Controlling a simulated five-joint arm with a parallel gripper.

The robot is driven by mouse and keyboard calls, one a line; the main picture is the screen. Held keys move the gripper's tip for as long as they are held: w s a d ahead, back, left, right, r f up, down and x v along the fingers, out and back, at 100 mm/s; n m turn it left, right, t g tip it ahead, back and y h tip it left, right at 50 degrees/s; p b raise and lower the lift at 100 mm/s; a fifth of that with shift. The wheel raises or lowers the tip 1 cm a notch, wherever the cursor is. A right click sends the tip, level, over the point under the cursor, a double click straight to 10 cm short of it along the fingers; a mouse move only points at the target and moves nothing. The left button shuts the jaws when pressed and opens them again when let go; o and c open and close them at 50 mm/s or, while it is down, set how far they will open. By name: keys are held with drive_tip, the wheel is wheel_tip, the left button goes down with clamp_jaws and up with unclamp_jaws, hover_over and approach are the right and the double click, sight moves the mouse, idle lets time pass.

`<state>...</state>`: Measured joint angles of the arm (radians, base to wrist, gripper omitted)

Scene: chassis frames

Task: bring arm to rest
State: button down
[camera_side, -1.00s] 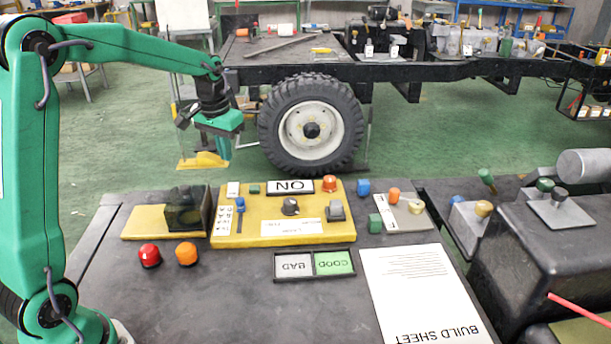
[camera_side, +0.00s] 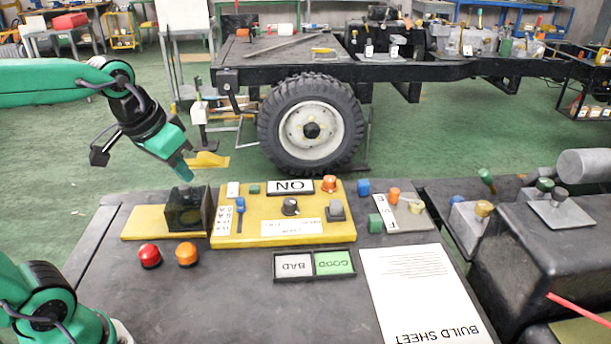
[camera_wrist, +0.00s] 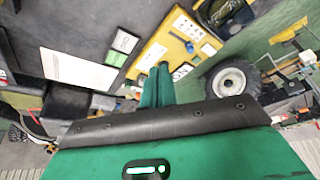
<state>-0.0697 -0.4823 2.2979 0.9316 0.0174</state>
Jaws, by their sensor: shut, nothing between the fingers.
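My gripper (camera_side: 182,171) is green and hangs tilted above the left end of the dark workbench (camera_side: 230,300) in the side view. Its fingertips are over the black box (camera_side: 188,208) on the yellow plate, apart from it as far as I can tell. In the wrist view, the two green fingers (camera_wrist: 157,85) lie side by side, closed, with nothing seen between them. The yellow control panel (camera_wrist: 160,48) is beyond the fingers in that view. My upper arm runs out of the side view at the left.
A red button (camera_side: 150,256) and an orange button (camera_side: 187,254) stand at the bench's front left. The yellow panel (camera_side: 260,228) carries knobs and an ON sign. A build sheet (camera_side: 420,290) lies at right. A wheeled chassis (camera_side: 311,130) stands behind. The front middle is clear.

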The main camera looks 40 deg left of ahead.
drive_tip(key=s+d+f+t, duration=0.1)
drive_tip(key=s+d, duration=0.1)
drive_tip(key=s, duration=0.3)
drive_tip(key=shift+s+f+m, duration=0.3)
drive_tip(key=shift+s, duration=0.1)
